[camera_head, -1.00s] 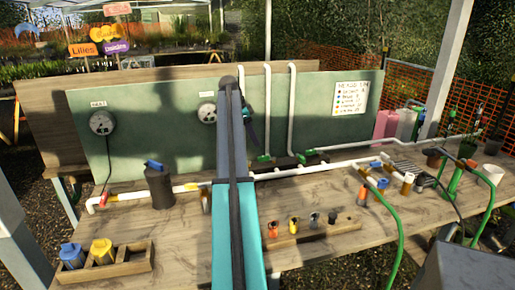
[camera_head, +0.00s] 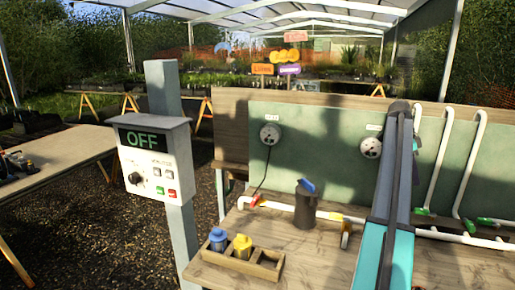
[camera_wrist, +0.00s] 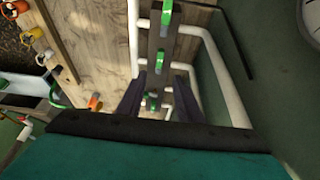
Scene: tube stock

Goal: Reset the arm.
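My arm (camera_head: 385,215) reaches up the right side of the head view, in front of the green board; its far end hides my gripper there. In the wrist view my gripper (camera_wrist: 158,98) shows as two dark fingers standing apart, pointing away from the camera. I see nothing held between them. Green fittings on a dark strip (camera_wrist: 157,45) and white pipe (camera_wrist: 215,65) show beyond the fingers; their distance from the fingertips is hard to tell.
A control box (camera_head: 155,165) reading OFF stands on a grey post at left. The bench holds a wooden tray (camera_head: 265,270) with blue and yellow fittings, a dark canister (camera_head: 305,210) and white pipe. Two gauges (camera_head: 270,134) hang on the green board (camera_head: 320,140). Gravel lies left of the bench.

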